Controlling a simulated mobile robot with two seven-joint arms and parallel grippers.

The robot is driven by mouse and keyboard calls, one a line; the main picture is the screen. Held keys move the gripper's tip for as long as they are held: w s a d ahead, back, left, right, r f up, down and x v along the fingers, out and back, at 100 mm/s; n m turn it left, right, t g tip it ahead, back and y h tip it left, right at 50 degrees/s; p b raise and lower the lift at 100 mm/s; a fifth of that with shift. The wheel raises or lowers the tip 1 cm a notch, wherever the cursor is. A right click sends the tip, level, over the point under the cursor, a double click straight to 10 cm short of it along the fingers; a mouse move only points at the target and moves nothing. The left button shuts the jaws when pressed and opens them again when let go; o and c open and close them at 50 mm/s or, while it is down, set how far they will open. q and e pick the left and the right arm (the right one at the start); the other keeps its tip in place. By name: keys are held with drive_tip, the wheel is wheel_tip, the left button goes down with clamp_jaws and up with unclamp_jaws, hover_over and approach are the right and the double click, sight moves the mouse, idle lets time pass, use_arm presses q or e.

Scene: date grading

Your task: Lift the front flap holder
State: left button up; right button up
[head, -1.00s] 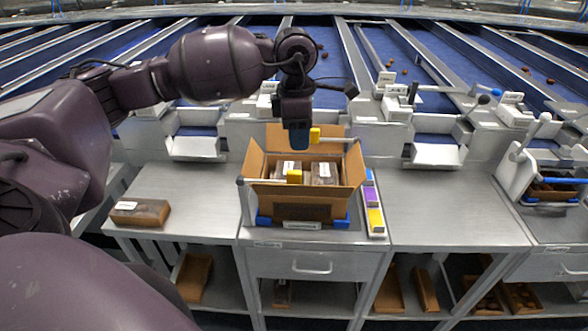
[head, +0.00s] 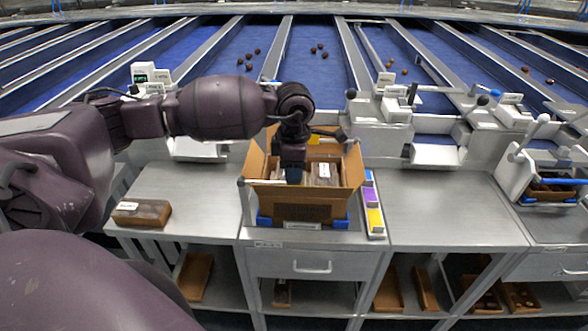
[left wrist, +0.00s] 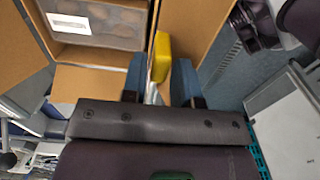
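An open cardboard box (head: 303,200) stands on the middle bench, with clear date packs (head: 324,172) inside. The front flap holder is a pale bar (head: 262,182) along the box's front edge. Its yellow grip (left wrist: 161,57) shows in the left wrist view, but my gripper hides it in the head view. My left gripper (head: 292,181) points down over the front of the box. In the left wrist view its two blue fingers (left wrist: 159,82) are apart, with the yellow grip between or just beyond their tips. Contact cannot be told. My right gripper is in neither view.
A second yellow grip (head: 315,138) is at the box's back. A strip of coloured blocks (head: 373,203) lies right of the box. A labelled date pack (head: 141,213) lies on the left bench. The right bench top (head: 440,205) is clear.

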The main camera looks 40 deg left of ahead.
use_arm(q)
drive_tip(key=shift+f, duration=0.15)
clamp_jaws()
